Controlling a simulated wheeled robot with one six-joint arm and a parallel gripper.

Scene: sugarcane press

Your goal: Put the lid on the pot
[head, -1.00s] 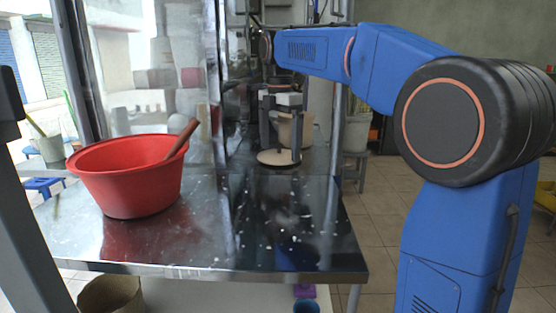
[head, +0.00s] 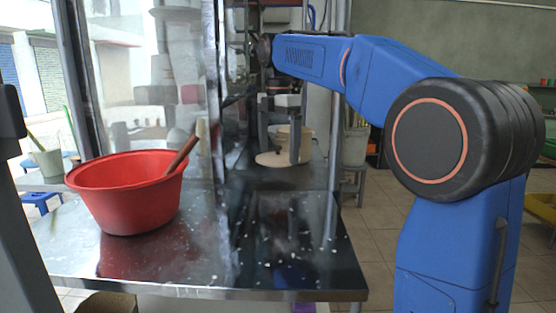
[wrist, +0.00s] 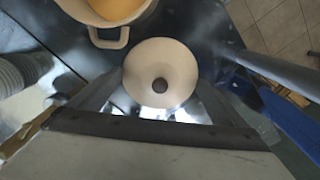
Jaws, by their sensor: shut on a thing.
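The pale round lid (head: 270,160) is held below my gripper (head: 279,154), over the back part of the metal table. In the wrist view the lid (wrist: 160,60) shows from above as a cream disc with a dark round knob. My gripper (wrist: 160,92) is shut on it, with a finger on each side. The cream pot (head: 306,138) stands just behind the lid, partly hidden by a finger. In the wrist view the pot (wrist: 122,40) is at the upper left, open, with yellowish contents and a handle facing the lid. Lid and pot are side by side there.
A large red basin (head: 125,200) with a wooden handle leaning out stands on the left of the metal table (head: 290,250). A metal post (head: 334,190) rises right of the pot. The table's front right is clear apart from pale specks.

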